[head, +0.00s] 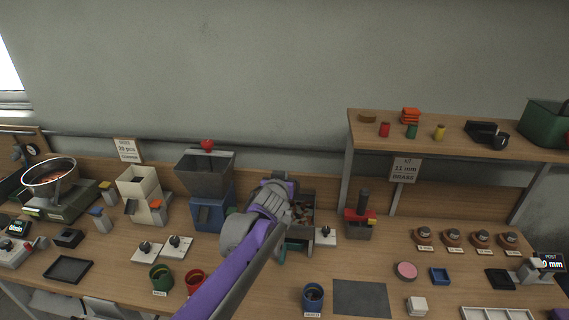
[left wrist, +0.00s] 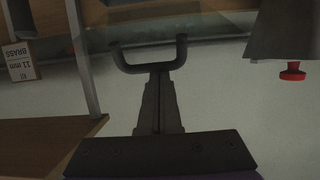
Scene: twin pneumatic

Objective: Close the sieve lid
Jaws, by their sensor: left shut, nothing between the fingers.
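My left gripper (head: 296,212) reaches over the middle of the bench to a grey box with an open top, likely the sieve (head: 305,209), with small pieces inside. My wrist hides much of it, and the lid cannot be made out in the head view. In the left wrist view, which looks upside down, my fingers (left wrist: 160,76) are shut together and empty. Their tips meet a dark U-shaped bar (left wrist: 126,65), which looks like the lid's handle. A faint translucent panel (left wrist: 200,22) lies beyond it. Whether the tips touch the bar is unclear. My right gripper is not in view.
A blue machine with a grey hopper (head: 205,175) and red knob stands left of the box. A red-and-grey press (head: 361,217) and the shelf post stand to the right. Green (head: 160,278), red and blue cups stand in front. A dark mat (head: 361,298) lies at the front.

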